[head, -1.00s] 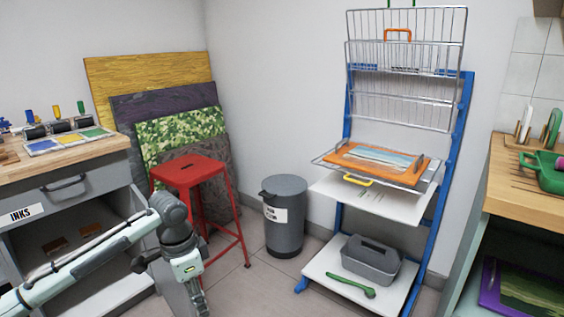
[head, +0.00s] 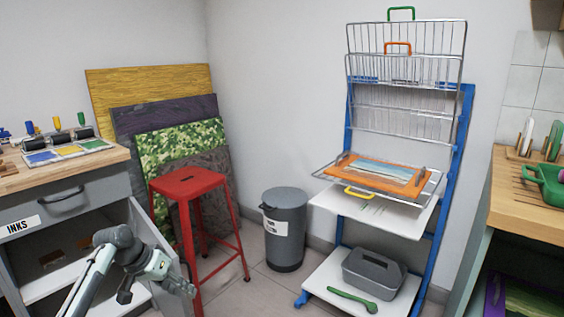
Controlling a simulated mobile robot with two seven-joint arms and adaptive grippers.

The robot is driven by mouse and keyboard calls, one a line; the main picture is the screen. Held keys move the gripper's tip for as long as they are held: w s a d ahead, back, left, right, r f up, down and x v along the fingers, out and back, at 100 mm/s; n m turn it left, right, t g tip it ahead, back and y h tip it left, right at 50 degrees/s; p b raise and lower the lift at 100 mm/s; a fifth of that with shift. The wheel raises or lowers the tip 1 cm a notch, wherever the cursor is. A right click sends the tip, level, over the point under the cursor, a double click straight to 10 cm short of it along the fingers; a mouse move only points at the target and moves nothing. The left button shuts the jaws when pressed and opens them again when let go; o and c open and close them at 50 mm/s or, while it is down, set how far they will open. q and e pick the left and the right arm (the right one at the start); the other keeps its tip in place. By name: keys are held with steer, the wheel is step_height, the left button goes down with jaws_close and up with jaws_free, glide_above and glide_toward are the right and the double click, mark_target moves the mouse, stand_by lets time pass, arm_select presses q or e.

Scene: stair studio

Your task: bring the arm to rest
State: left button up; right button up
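My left arm (head: 98,275) comes up from the bottom left and bends at a dark joint in front of the ink cabinet. Its far end, with my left gripper (head: 184,289), points right and down, close in front of the red stool's (head: 187,183) near left leg. The fingers are too small and turned away to show whether they are open, and no held thing shows. My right gripper is not in view.
The ink cabinet (head: 67,201) has its door open near my arm. A grey bin (head: 285,228) stands right of the stool. A blue-framed drying rack (head: 457,150) holds an orange-framed print (head: 378,172).

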arm_select(q)
steer(key=w+a+r+n+t+y, duration=0.1)
steer(key=w+a+r+t+y, duration=0.2)
steer(key=a, duration=0.5)
steer(key=w+a+r+n+t+y, duration=0.1)
steer(key=w+a+t+y, duration=0.1)
steer(key=w+a+y, duration=0.45)
steer(key=s+d+f+m+g+h, duration=0.15)
steer(key=s+d+f, duration=0.25)
steer(key=s+f, duration=0.65)
steer(key=s+d+f+g+h, duration=0.2)
steer(key=s+d+f, duration=0.1)
steer(key=s+f, duration=0.7)
steer(key=s+d+f, duration=0.2)
steer(key=s, duration=0.6)
steer(key=s+d+f+g, duration=0.1)
steer(key=s+d+f, duration=0.1)
steer(key=s, duration=0.6)
steer(key=s+d+f+g, duration=0.1)
steer(key=s+d+f, duration=0.1)
steer(key=s, duration=0.6)
steer(key=shift+f+h, duration=0.4)
steer(key=shift+f, duration=0.5)
steer(key=shift+w+d, duration=0.15)
steer(key=shift+d, duration=0.05)
